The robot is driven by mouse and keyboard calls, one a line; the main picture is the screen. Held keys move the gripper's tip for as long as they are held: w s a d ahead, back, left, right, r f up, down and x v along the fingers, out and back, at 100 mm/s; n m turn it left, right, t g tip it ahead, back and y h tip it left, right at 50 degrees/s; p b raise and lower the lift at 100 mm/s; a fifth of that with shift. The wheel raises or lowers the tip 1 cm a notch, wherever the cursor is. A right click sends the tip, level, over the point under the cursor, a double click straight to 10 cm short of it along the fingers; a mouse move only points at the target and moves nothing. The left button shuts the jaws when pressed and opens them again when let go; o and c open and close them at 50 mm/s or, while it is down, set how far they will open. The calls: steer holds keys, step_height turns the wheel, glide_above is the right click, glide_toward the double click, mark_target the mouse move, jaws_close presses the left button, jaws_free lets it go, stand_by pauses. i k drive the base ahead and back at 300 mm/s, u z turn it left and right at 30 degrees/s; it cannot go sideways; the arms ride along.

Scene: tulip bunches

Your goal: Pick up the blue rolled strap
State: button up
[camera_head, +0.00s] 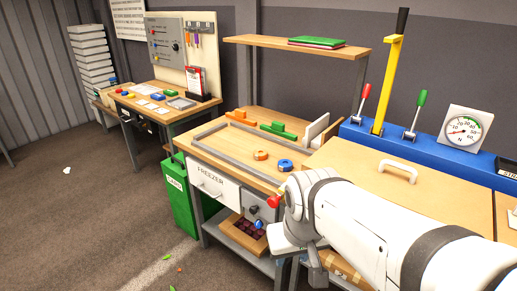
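A small blue ring-shaped roll, which looks like the blue rolled strap (285,165), lies flat on the wooden worktop above the freezer drawer. It is near the worktop's right part, beside a similar orange roll (260,155). My white arm comes in from the lower right. My gripper (300,262) hangs at its end, in front of the bench and lower than the worktop, apart from the blue roll. Its fingers are small and partly hidden by the arm, so I cannot tell whether they are open.
A grey raised frame (222,158) edges the worktop. Orange and green blocks (278,130) stand behind the rolls, with white upright panels (315,130) at right. A shelf (300,46) overhangs the back. A wooden lid with a handle (398,168) is to the right.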

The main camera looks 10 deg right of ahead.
mark_target(285, 166)
steer(key=z, duration=0.05)
steer(key=i, duration=0.9)
steer(key=u, duration=0.05)
